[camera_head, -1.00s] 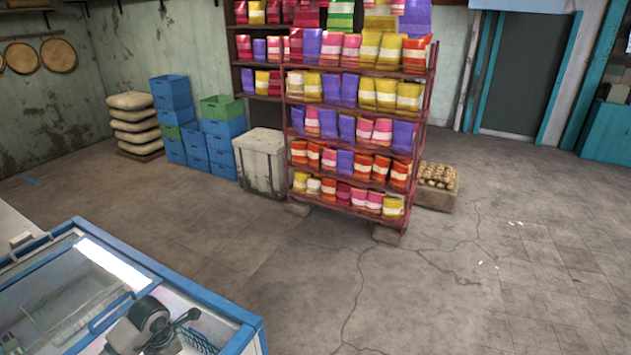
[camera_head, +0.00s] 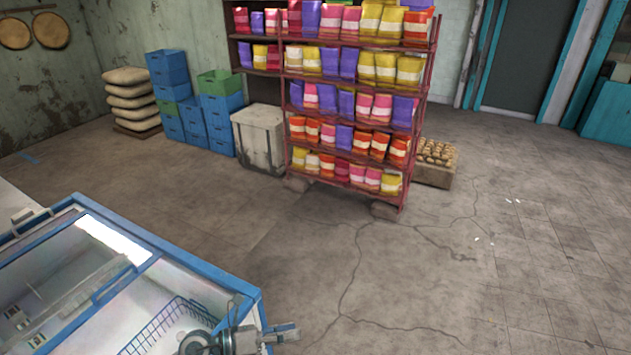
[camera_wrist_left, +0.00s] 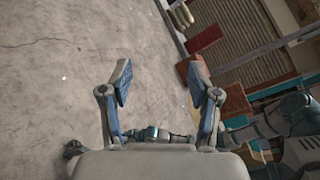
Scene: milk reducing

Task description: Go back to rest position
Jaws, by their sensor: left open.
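My left gripper (camera_head: 287,332) is at the bottom of the head view, over the near right corner of the blue-framed chest freezer (camera_head: 165,238). In the left wrist view its two fingers (camera_wrist_left: 160,80) are spread apart, with nothing between them and bare floor beyond. The freezer's glass top shows a white wire basket area with a blue wire basket (camera_head: 165,325) inside. My right gripper is not in the head view.
A red shelf rack (camera_head: 350,170) full of colourful bags stands ahead. Blue crates (camera_head: 220,125), a grey bin (camera_head: 260,140) and stacked sacks (camera_head: 132,100) stand left of it. A crate of round goods (camera_head: 435,165) is behind right.

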